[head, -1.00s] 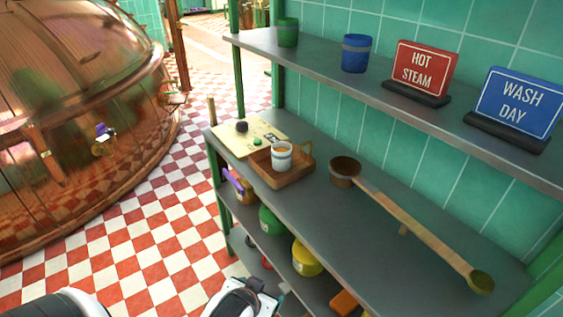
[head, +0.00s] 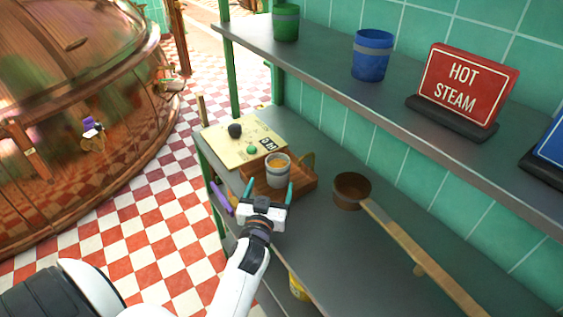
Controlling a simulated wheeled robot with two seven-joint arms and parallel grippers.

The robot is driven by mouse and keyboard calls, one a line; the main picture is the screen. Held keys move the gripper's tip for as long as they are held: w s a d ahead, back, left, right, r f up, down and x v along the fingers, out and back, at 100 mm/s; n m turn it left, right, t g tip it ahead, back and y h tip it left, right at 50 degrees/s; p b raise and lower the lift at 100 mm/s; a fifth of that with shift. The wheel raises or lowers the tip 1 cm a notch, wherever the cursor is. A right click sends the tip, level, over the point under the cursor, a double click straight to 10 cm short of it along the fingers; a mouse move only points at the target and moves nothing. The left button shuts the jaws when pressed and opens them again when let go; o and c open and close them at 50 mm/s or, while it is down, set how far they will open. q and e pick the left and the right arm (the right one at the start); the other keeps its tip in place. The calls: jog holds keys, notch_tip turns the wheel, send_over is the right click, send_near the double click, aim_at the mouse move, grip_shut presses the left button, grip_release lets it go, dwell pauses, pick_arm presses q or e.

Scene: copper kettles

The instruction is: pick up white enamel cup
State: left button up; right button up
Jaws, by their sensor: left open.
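The white enamel cup (head: 278,171) has a grey band and something orange-brown inside. It stands upright in a wooden tray (head: 306,188) on the middle shelf. My left gripper (head: 268,191) is open. Its two teal-tipped fingers point toward the cup from the near side, one to each side of the cup's lower part in the picture. I cannot tell whether they touch it. My right gripper is not in view.
A yellowish board (head: 226,138) with a dark knob lies behind the tray. A long-handled copper ladle (head: 352,190) lies to the right. The upper shelf (head: 390,112) holds a green cup (head: 286,24), a blue cup (head: 372,58) and a red sign (head: 466,85).

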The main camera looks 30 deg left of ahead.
aim_at(280, 156)
pick_arm(q)
jog(key=x, duration=0.2)
jog(key=r+x, duration=0.1)
jog(key=x, duration=0.1)
jog(key=shift+p, duration=0.4)
jog(key=shift+w+a+f, duration=0.15)
jog(key=shift+w, duration=0.1)
jog(key=p+x, duration=0.1)
jog(key=x, duration=0.3)
jog(key=shift+w, duration=0.2)
jog(key=shift+w+a, duration=0.2)
jog(key=shift+w, duration=0.25)
jog(key=shift+s, duration=0.1)
jog(key=c, duration=1)
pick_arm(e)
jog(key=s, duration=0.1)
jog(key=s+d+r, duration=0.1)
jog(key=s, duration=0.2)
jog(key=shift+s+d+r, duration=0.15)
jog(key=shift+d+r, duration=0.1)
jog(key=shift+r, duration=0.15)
